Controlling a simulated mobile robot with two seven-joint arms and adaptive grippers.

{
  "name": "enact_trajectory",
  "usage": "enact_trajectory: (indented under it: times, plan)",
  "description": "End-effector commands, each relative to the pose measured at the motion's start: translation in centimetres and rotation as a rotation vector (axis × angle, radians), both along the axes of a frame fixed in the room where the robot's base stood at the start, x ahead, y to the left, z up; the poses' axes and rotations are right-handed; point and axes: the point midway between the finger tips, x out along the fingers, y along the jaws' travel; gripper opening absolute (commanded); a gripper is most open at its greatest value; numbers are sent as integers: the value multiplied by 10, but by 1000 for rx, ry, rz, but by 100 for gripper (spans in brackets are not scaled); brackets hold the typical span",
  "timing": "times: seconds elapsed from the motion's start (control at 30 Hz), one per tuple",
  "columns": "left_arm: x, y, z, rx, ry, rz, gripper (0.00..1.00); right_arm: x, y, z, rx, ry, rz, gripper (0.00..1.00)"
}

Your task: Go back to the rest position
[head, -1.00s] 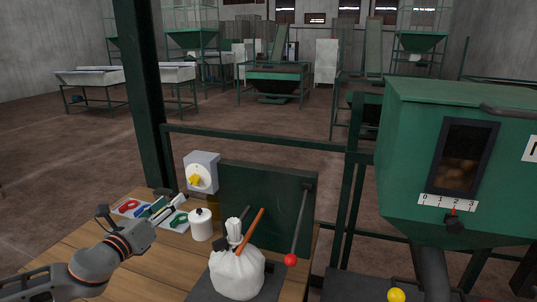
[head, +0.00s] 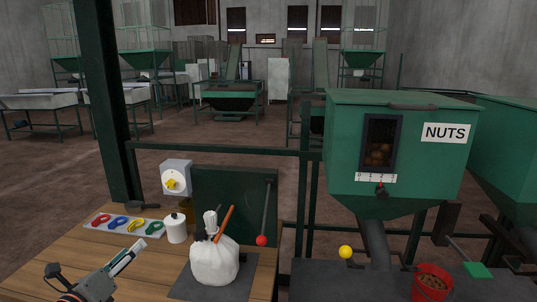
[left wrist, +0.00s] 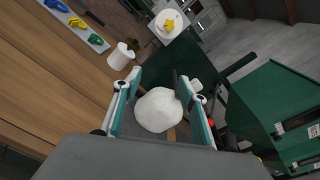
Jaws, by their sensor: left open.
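My left gripper (head: 126,258) is over the wooden table at the lower left of the head view. In the left wrist view its two fingers (left wrist: 165,105) are apart with nothing held between them. The tied white bag (head: 214,262) stands on a dark plate on the table, to the right of the gripper and apart from it in the head view. The bag also shows between and beyond the fingers in the left wrist view (left wrist: 158,110). An orange-brown stick (head: 225,223) leans at the bag's neck. My right gripper is not in view.
A white jar (head: 176,228) and a tray of coloured clips (head: 124,224) stand on the table. A lever with a red knob (head: 261,240) hangs by the green panel. On the right are the NUTS hopper (head: 345,150), a yellow knob (head: 346,252) and a red bucket (head: 431,283).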

Motion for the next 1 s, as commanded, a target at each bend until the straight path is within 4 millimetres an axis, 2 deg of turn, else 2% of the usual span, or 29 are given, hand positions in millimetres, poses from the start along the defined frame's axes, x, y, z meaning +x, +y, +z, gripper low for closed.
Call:
enact_trajectory:
  times: [0.03, 0.17, 0.27, 0.4, 0.47, 0.6, 0.7, 0.8, 0.9, 1.0]
  plan:
    - [-5, -9, -19, -86, 40, 3, 42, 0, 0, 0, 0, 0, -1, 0]
    - [-24, -34, -69, -331, 156, 20, 42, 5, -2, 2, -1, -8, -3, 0]
    - [-45, -55, -115, -569, 264, 58, 42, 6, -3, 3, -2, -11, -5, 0]
    - [-90, -86, -182, -959, 427, 160, 42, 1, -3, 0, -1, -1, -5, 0]
    - [-112, -97, -209, -1128, 489, 222, 42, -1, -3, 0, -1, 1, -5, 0]
    - [-172, -120, -268, -1534, 608, 410, 42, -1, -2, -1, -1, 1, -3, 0]
    - [-214, -130, -301, -1787, 653, 560, 42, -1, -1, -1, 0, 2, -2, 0]
    - [-248, -136, -324, -1977, 663, 687, 42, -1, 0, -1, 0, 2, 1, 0]
    - [-270, -139, -337, -2093, 658, 773, 42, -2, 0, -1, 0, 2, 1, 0]
    - [-281, -141, -342, -2149, 654, 813, 42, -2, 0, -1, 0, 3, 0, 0]
